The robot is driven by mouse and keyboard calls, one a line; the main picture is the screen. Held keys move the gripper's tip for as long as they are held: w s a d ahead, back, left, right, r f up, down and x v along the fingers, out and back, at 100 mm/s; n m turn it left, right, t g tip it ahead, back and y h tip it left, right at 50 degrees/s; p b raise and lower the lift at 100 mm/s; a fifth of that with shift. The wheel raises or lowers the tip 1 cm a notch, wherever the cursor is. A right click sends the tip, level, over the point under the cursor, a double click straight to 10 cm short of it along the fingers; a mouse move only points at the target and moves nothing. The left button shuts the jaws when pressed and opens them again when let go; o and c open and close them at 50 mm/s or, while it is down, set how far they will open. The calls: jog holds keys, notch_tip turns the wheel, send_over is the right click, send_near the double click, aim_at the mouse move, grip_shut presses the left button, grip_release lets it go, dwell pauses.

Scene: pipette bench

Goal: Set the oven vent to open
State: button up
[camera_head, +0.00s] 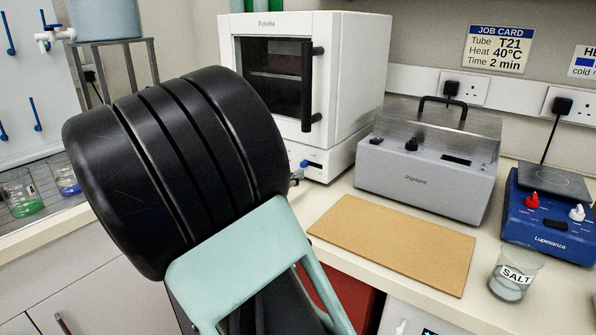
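The white oven (352,70) stands at the back centre of the bench, with a dark window and a black vertical door handle (312,88). Its door looks shut. A small blue lever or knob (305,163) shows low on the oven's front; I cannot tell whether it is the vent control, nor its setting. My arm's large black link and pale green bracket cover the left centre of the view and hide the oven's lower left front. A small grey piece (296,176) just below the blue part may be a tip of my gripper; the rest is hidden.
A grey bath (425,179) with a clear lid stands right of the oven. A tan board (392,243) lies before it. A SALT beaker (514,276) and a blue hotplate (548,222) are at the right. Beakers (20,194) stand far left. The board's top is clear.

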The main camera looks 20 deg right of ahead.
aim_at(302, 165)
jog(key=shift+b+x, duration=0.4)
jog(key=shift+x, duration=1.95)
jog(key=shift+c, duration=0.3)
grip_shut()
